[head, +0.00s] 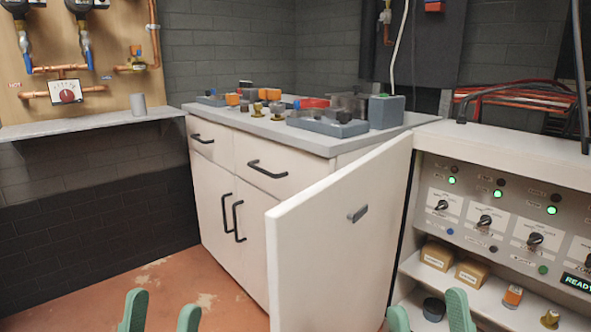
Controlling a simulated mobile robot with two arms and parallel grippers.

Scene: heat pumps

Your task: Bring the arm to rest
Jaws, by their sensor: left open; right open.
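My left gripper (161,314) shows at the bottom edge, left of centre. Its two green fingertips are apart with only floor visible between them. My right gripper (430,314) shows at the bottom edge, right of centre. Its green fingertips are also apart. A dark round object (433,309) appears between them in the picture, on the shelf behind; I see no grip on it. Only the fingertips of both grippers are in view, and my arms are out of the frame.
A white door panel (335,235) stands swung out between the drawer cabinet (215,170) and the control cabinet (495,150). Tools and fittings crowd the grey worktop (330,140). Boxes (438,255) sit on the open shelf. Reddish floor (215,295) is clear at lower left.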

